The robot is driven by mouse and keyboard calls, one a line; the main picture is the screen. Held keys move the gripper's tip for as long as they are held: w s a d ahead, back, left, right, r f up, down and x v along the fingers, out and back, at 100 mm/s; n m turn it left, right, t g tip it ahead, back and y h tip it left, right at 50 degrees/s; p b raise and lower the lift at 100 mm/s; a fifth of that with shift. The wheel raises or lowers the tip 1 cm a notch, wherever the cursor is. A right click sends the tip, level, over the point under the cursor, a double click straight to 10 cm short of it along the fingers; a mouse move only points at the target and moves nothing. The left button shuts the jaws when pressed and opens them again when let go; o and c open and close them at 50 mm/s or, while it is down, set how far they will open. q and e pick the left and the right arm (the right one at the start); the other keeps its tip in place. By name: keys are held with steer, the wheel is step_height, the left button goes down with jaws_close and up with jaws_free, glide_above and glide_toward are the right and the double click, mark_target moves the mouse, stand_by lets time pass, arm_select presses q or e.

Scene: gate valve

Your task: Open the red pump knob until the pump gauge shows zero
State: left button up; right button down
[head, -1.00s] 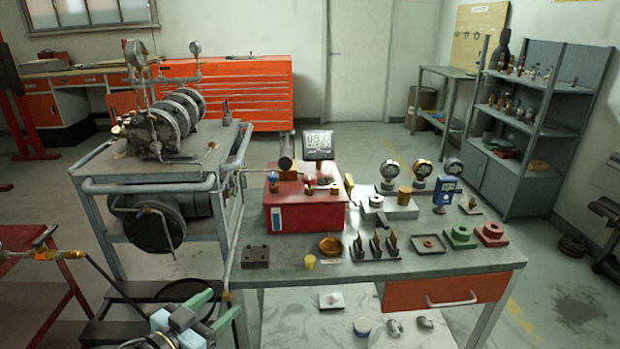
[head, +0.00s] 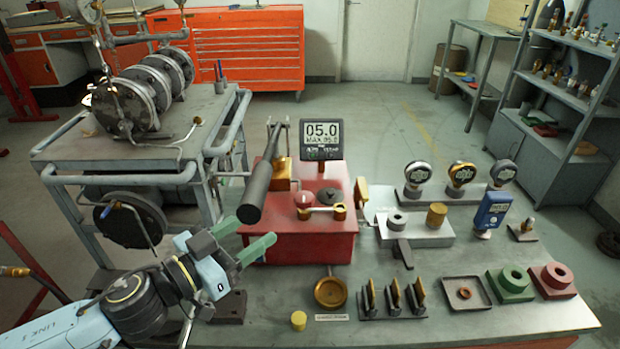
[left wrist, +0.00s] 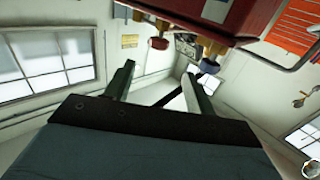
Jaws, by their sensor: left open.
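The red pump (head: 290,240) sits on the bench, with a small round red knob (head: 303,199) on top beside a dark round knob (head: 325,197). The pump gauge (head: 322,138) stands behind them and reads 05.0, with MAX 05.0 below. My left gripper (head: 257,229) is open and empty, its green fingers at the pump's left front, apart from the red knob. In the left wrist view the pump (left wrist: 250,12) is at the top, with a reddish knob (left wrist: 158,43) above and between my open fingers (left wrist: 158,75). My right gripper is not in view.
A black pump lever (head: 256,190) rises at the pump's left, near my fingers. A brass cup (head: 330,292), upright brass-tipped parts (head: 393,297) and a yellow cylinder (head: 298,320) lie in front. Gauges (head: 461,173) stand to the right. A cart (head: 180,160) stands at the left.

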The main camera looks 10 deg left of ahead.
mark_target(297, 202)
arm_select(q)
steer(key=p+x, duration=0.1)
steer(key=x, duration=1.1)
steer(key=shift+s, duration=0.1)
steer(key=shift+w+d, duration=0.3)
steer(key=shift+w, duration=0.1)
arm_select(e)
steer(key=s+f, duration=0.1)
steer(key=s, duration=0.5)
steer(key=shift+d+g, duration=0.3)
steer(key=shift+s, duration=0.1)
arm_select(q)
steer(key=c, duration=1)
steer(key=shift+o, duration=0.2)
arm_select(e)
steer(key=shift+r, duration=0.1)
